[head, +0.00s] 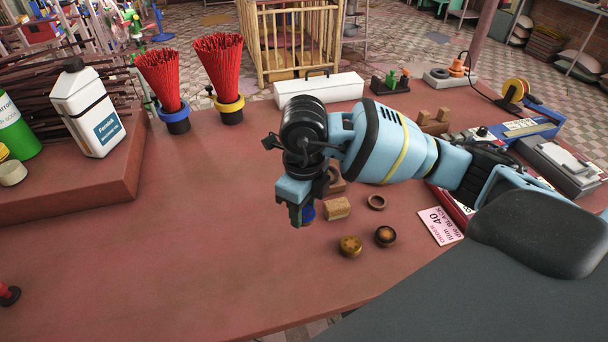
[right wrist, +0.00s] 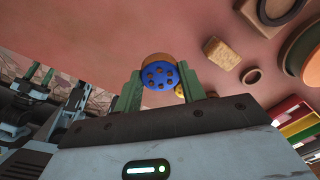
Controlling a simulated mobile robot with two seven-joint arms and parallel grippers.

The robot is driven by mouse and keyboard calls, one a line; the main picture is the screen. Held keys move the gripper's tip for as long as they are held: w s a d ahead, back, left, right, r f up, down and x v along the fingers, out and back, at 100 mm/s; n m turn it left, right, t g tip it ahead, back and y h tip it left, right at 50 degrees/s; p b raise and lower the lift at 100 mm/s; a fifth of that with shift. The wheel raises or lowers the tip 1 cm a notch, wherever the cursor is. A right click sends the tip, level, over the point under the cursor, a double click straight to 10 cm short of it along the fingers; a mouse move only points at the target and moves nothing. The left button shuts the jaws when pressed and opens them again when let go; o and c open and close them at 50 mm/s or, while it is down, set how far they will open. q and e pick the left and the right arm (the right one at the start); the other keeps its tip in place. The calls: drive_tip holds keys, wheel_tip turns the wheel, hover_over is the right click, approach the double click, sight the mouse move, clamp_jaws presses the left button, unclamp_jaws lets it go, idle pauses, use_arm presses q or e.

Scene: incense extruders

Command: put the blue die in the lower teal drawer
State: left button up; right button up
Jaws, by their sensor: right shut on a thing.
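My right gripper (head: 300,215) hangs over the middle of the red-brown table (head: 200,240), fingers pointing down. It is shut on the blue die (head: 308,212), which is mostly hidden by the fingers in the head view. In the right wrist view the blue die (right wrist: 160,75) is a round blue face with several dark holes and a brown-gold side, held between the two green fingers (right wrist: 160,92). I see no teal drawer in either view. My left gripper is not in view.
A tan block (head: 337,208), a brown ring (head: 376,202), a gold die (head: 350,246) and a dark die (head: 385,236) lie near my right gripper. A pink card (head: 440,226) lies to the right. Red stick bundles (head: 220,60) stand at the back left. The table's left front is mostly clear.

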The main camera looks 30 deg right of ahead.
drive_tip(key=n, duration=0.3)
drive_tip(key=s+n, duration=0.1)
drive_tip(key=n, duration=0.2)
drive_tip(key=shift+s+r+n, duration=0.1)
drive_tip(key=shift+s+n, duration=0.1)
drive_tip(key=shift+n, duration=0.1)
drive_tip(key=n, duration=0.3)
drive_tip(key=shift+s+a+r+n, duration=0.1)
drive_tip(key=shift+s+n, duration=0.3)
drive_tip(key=s+n, duration=0.1)
drive_tip(key=n, duration=0.5)
drive_tip(key=s+n, duration=0.2)
drive_tip(key=n, duration=0.5)
drive_tip(key=s+n, duration=0.1)
drive_tip(key=n, duration=0.5)
drive_tip(key=shift+s+r+n, duration=0.15)
drive_tip(key=shift+r+n, duration=0.1)
drive_tip(key=shift+n, duration=0.05)
